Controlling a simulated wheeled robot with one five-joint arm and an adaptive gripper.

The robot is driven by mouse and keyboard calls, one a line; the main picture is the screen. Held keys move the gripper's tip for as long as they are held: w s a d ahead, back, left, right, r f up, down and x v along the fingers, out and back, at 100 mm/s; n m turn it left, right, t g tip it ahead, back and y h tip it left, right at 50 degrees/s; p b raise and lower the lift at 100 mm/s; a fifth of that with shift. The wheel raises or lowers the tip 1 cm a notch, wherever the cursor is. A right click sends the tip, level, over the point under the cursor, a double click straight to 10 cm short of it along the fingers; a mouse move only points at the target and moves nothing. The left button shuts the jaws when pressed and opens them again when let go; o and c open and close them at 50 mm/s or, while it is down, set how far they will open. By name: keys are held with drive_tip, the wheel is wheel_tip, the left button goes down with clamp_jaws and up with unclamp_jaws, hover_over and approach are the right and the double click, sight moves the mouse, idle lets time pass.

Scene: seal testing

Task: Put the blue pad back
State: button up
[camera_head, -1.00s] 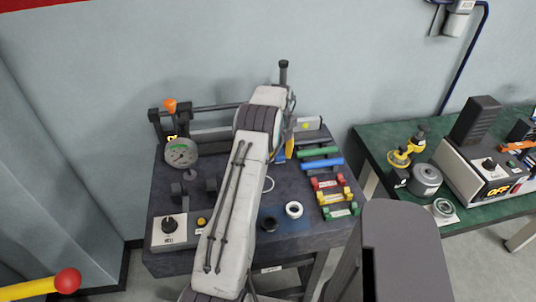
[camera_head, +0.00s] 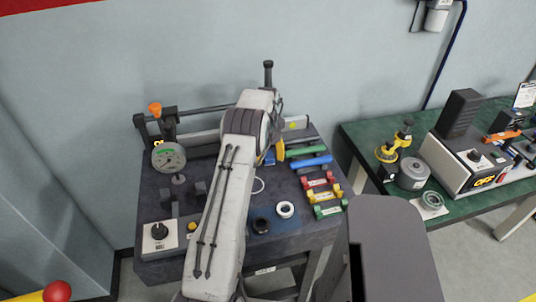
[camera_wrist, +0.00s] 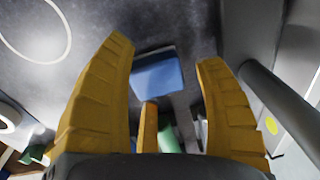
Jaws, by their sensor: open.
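A blue pad (camera_wrist: 157,75) lies on a dark surface in the wrist view, between and just beyond my open yellow fingers (camera_wrist: 166,58). I see no finger closed on it. In the head view my gripper (camera_head: 281,150) is low over the back right of the dark workbench (camera_head: 225,250), mostly hidden behind my arm. A small blue patch (camera_head: 269,158) shows beside a yellow finger there; it appears to be the same pad. Its full outline is hidden.
Green (camera_head: 306,150) and blue (camera_head: 312,162) bars lie right of my gripper, with red, yellow and green handled pieces in front. A gauge (camera_head: 168,157) stands left; a white ring (camera_head: 285,209) and a black ring (camera_head: 261,225) lie in front. A green table (camera_head: 360,140) stands right.

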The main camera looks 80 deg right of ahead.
sight(268, 156)
drive_tip(key=shift+r, duration=0.1)
wheel_tip(268, 156, up, 12)
drive_tip(key=a+b, duration=0.1)
drive_tip(key=b, duration=0.2)
idle(0.4)
drive_tip(key=shift+s, duration=0.1)
idle(0.7)
